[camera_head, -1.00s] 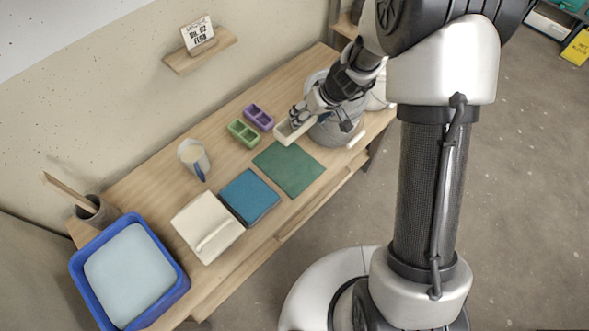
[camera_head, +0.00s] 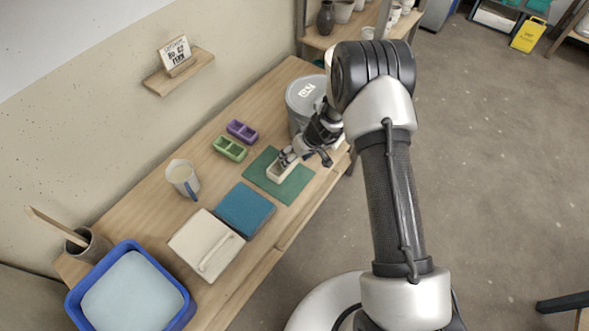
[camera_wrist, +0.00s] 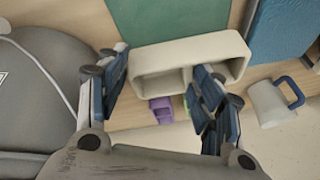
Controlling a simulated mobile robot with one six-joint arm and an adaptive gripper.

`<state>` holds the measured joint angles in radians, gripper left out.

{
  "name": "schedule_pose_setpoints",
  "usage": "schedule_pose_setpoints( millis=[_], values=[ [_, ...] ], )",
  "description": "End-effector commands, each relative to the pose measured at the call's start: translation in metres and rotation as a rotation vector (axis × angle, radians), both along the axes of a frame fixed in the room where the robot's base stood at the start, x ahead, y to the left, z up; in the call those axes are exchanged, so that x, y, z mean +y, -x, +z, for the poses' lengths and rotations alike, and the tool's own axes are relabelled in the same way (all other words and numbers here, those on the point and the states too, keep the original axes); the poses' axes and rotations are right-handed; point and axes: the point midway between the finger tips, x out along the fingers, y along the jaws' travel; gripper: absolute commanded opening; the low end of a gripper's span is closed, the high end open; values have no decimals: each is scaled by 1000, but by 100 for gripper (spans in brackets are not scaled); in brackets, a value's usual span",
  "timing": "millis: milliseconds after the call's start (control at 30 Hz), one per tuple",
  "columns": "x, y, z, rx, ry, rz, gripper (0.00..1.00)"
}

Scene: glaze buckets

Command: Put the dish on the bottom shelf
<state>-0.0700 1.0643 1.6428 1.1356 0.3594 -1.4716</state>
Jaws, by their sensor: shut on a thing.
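The dish is a small cream tray with two compartments (camera_head: 282,168). It is in my gripper (camera_head: 288,157), over the green mat on the workbench; I cannot tell whether it touches the mat. In the wrist view the dish (camera_wrist: 190,52) shows large, with one finger at its left end and the other near its right compartment; my gripper (camera_wrist: 161,75) is shut on it. A wooden shelf unit (camera_head: 318,42) with pots stands beyond the bench; its lower part is hidden.
On the bench (camera_head: 150,212) are green (camera_head: 229,148) and purple (camera_head: 242,130) dishes, a jug (camera_head: 184,178), a blue slab (camera_head: 245,208), a cream slab (camera_head: 205,245), a blue tub (camera_head: 185,310) and a grey bucket (camera_head: 300,92). Floor at right (camera_head: 490,170) is open.

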Motion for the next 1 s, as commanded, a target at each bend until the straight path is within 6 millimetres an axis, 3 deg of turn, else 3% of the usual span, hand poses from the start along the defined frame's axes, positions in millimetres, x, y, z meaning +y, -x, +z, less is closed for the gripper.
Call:
schedule_pose_setpoints(
  millis=[33,267,500,967,1000],
  values=[
    [0,-1,-9,-1,-1,-1,0],
    [0,-1,-24,-2,0,-2,0],
    [0,0,-59,-1,0,-1,0],
    [0,-1,-64,-3,-1,-1,0],
    [0,0,-63,-1,0,-1,62]
  ],
)
